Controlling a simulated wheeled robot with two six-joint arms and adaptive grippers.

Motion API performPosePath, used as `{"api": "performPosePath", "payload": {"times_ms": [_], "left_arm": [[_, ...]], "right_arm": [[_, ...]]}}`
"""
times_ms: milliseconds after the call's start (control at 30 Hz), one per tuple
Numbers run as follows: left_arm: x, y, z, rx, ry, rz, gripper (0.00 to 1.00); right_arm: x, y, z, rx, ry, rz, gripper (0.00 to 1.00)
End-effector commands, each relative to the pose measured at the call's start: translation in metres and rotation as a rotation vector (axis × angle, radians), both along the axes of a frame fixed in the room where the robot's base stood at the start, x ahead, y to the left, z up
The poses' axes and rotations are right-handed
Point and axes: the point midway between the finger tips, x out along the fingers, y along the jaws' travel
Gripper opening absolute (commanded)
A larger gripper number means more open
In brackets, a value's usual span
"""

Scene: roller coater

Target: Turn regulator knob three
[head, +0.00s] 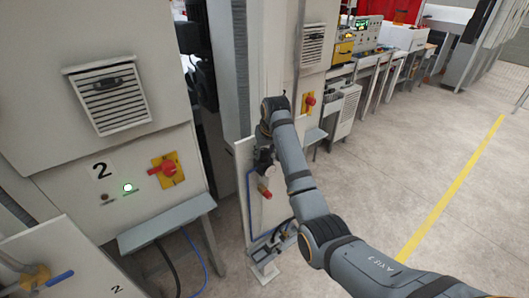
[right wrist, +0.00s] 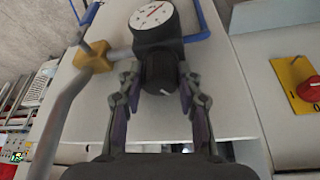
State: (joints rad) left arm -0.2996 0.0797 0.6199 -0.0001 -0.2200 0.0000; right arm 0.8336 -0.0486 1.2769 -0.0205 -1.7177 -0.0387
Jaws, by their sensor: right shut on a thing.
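The regulator has a round white-faced gauge (right wrist: 152,18) and a dark cylindrical knob (right wrist: 160,72) below it in the right wrist view. It is mounted on a pale upright panel (right wrist: 225,85). My right gripper (right wrist: 160,80) has a finger on each side of the knob and is shut on it. In the head view my right gripper (head: 265,152) is small and dark at the panel, and the knob cannot be made out there. No number three is readable on this panel. My left gripper is not in view.
A brass-coloured fitting (right wrist: 93,57) and a grey pipe run left of the regulator. Blue tubing (head: 250,205) runs along the panel. A machine cabinet marked 2 with a red switch (head: 168,168) stands at left. Open floor (head: 400,150) lies to the right.

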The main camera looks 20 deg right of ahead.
Motion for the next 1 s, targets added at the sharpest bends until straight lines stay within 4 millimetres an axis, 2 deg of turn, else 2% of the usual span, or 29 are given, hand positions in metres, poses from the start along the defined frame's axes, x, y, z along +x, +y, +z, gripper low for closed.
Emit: {"api": "performPosePath", "payload": {"times_ms": [267,1000], "left_arm": [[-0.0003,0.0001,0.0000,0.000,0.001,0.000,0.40],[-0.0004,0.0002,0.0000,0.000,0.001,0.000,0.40]], "right_arm": [[0.0000,-0.0016,-0.0002,-0.001,0.001,0.084,0.03],[0.0007,-0.0031,-0.0002,0.000,0.002,0.591,0.03]]}}
